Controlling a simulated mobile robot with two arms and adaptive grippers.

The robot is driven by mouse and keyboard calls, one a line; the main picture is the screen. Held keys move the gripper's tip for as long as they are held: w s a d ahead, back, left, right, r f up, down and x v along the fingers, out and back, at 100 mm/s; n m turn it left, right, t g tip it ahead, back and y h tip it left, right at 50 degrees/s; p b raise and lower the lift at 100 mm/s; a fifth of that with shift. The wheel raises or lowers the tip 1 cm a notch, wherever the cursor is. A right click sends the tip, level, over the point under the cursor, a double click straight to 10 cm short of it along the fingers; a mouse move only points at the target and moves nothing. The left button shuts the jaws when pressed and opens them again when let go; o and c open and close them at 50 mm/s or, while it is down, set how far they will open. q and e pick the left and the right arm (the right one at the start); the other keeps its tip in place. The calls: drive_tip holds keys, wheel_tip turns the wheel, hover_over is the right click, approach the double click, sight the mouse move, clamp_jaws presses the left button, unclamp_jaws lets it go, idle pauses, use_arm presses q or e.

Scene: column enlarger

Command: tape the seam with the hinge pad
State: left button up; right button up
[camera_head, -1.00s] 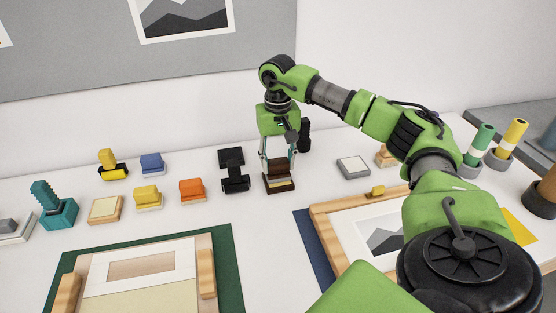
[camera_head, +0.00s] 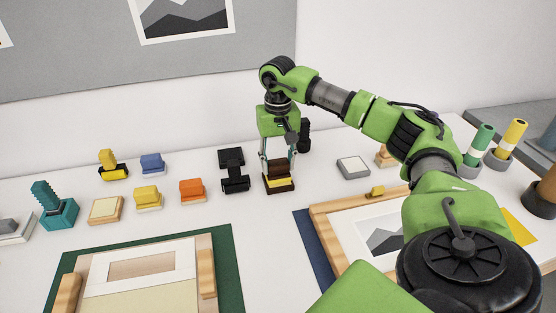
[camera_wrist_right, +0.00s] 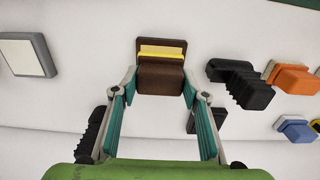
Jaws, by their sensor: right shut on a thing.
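My right gripper (camera_head: 278,158) is shut on a dark brown block (camera_wrist_right: 160,76), which I take to be the hinge pad. Beneath it is a dark brown holder (camera_wrist_right: 148,42) with a yellow strip on it, near the back of the table. I cannot tell whether the block touches the holder. The seam (camera_head: 140,291) appears to be the line where a white window mat (camera_head: 110,281) meets a cream board (camera_head: 150,303), front left on a green mat (camera_head: 227,260). My left gripper is not in view.
Left of the gripper stand a black tool (camera_head: 234,170), an orange block (camera_head: 191,190) and a yellow block (camera_head: 147,196). A grey-edged pad (camera_head: 353,167) lies to the right. A wooden frame (camera_head: 318,215) lies front right. The table between the green mat and frame is clear.

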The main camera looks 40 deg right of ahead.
sight(278, 161)
drive_tip(key=shift+r+p, duration=2.9)
drive_tip(key=shift+r, duration=0.65)
drive_tip(key=shift+f, duration=0.15)
